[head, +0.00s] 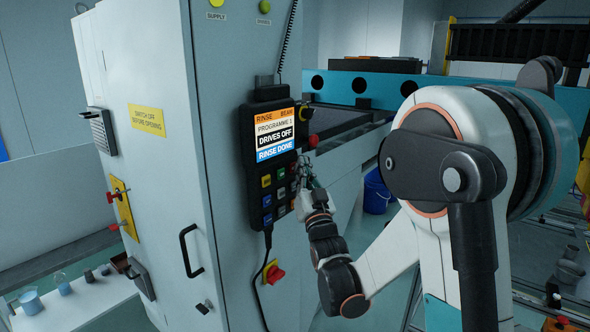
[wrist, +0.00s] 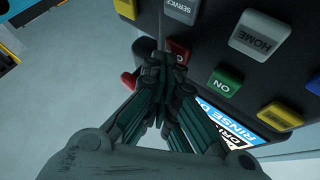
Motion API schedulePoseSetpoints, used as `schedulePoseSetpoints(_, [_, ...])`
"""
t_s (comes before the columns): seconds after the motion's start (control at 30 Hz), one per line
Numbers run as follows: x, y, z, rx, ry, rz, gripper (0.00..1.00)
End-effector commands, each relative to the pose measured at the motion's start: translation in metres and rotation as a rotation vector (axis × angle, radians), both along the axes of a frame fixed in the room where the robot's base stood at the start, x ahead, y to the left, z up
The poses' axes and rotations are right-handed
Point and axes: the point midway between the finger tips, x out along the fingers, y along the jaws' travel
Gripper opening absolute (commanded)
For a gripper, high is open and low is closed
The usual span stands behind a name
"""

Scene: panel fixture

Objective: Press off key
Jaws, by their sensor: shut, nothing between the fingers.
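The black control pendant (head: 268,160) hangs on the grey cabinet, with a lit screen (head: 275,133) reading "DRIVES OFF" and "RINSE DONE". Its keys sit below the screen. In the wrist view a red key (wrist: 179,49) lies between the "SERVICE" key (wrist: 182,8) and the green "ON" key (wrist: 225,81). The red key is partly hidden by my fingers and its label cannot be read. My gripper (head: 304,170) is at the right side of the pendant's keys. In the wrist view my gripper (wrist: 162,58) is shut and empty, its tips beside the red key. I cannot tell whether they touch it.
A "HOME" key (wrist: 258,35) and yellow keys (wrist: 281,116) surround that spot. A red knob (head: 313,140) sticks out at the pendant's right edge. A red switch (head: 274,274) and a black handle (head: 190,251) are on the cabinet below. A blue bucket (head: 377,193) stands behind my arm.

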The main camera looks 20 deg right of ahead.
Motion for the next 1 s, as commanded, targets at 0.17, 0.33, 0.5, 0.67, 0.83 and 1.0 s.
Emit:
schedulePoseSetpoints(0.17, [0.001, 0.001, 0.0, 0.0, 0.0, 0.0, 0.0])
schedulePoseSetpoints(0.33, [0.0, 0.0, 0.0, 0.0, 0.0, 0.0, 0.0])
schedulePoseSetpoints(0.5, [-0.003, -0.003, 0.0, 0.0, 0.0, 0.0, 0.0])
schedulePoseSetpoints(0.67, [-0.01, -0.007, 0.0, 0.0, 0.0, 0.0, 0.0])
schedulePoseSetpoints(0.83, [-0.013, -0.009, 0.0, 0.0, 0.0, 0.0, 0.0])
schedulePoseSetpoints(1.0, [-0.013, -0.009, 0.0, 0.0, 0.0, 0.0, 0.0])
